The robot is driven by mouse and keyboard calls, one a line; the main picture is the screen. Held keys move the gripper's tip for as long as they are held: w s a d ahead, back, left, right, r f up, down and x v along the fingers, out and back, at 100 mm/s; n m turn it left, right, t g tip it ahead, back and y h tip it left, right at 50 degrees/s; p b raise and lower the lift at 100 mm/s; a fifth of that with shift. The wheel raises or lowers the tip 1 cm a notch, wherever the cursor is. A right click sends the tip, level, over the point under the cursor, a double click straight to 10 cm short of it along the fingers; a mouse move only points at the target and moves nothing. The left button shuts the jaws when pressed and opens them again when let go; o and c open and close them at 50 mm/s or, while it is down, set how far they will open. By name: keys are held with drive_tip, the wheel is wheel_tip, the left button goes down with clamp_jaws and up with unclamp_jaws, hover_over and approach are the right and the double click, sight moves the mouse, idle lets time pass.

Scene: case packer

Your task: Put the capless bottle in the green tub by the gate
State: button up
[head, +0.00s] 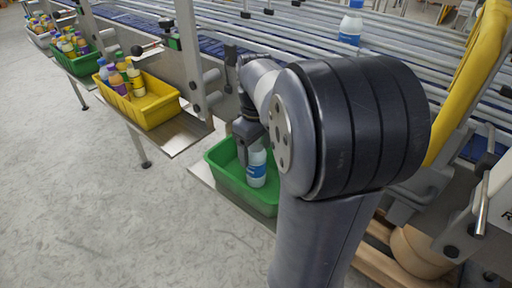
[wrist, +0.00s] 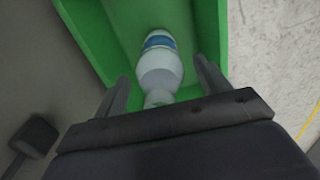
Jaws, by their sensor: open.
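A white bottle with a blue label (head: 257,172) is inside the green tub (head: 222,178) at the middle of the head view. In the wrist view the bottle (wrist: 161,68) has its pale neck towards me, and the tub wall (wrist: 208,25) shows beside it. I make out no coloured cap on it, though the neck end is partly hidden. My gripper (wrist: 161,72) is open, with one finger on each side of the bottle's near end and visible gaps between. In the head view my arm hides part of the tub.
A yellow tub (head: 150,110) and another green tub (head: 82,66), both holding several bottles, line the left side. A yellow guard frame (head: 466,85) rises at right. The floor at left is clear.

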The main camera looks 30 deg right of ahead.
wheel_tip(320, 180, up, 12)
drive_tip(key=shift+r+p, duration=0.2)
drive_tip(key=shift+p, duration=0.4)
